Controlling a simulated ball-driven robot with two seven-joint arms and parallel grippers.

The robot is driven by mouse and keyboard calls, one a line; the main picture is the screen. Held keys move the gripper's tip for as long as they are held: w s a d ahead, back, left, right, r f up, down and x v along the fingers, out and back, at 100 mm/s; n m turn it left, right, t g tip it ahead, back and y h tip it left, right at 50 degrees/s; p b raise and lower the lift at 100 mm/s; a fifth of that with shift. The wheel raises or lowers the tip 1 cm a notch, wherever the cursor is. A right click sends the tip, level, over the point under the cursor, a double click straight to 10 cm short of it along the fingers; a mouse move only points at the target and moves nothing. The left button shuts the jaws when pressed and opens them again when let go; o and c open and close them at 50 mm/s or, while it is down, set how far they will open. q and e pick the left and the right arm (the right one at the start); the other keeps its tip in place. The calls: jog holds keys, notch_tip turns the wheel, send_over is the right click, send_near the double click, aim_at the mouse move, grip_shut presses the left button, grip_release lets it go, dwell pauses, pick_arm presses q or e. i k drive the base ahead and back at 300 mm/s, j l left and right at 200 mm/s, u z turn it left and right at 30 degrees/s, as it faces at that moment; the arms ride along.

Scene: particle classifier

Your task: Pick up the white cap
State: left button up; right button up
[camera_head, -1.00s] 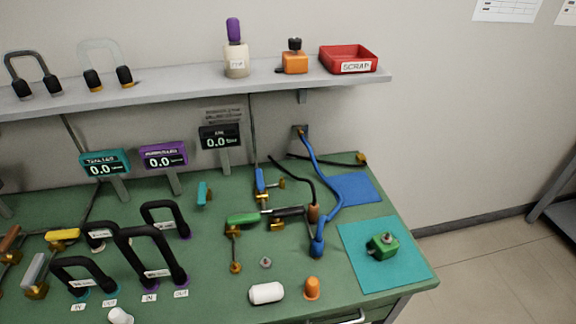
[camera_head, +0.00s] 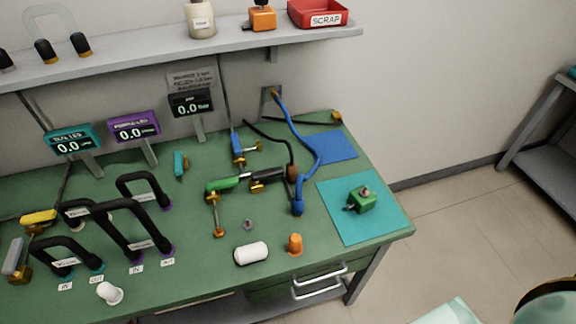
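A small white cap-shaped piece (camera_head: 110,293) lies at the front edge of the green bench, left of centre. It looks tilted, with a wider rim at one end. A larger white cylinder (camera_head: 251,253) lies on its side further right. An orange cap-shaped piece (camera_head: 295,243) stands just right of the cylinder. Neither of my grippers is in view.
Black hose loops (camera_head: 135,228) stand behind and beside the white cap. Brass and green valve parts (camera_head: 222,184) lie mid-bench. A teal mat (camera_head: 373,230) holds a green block (camera_head: 361,199). A shelf (camera_head: 150,53) spans the wall. Drawers are below the bench.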

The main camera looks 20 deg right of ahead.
aim_at(106, 290)
jog(key=u, duration=1.15)
jog(key=k+l+z, duration=0.5)
jog(key=k+l, duration=0.2)
jog(key=l, duration=0.15)
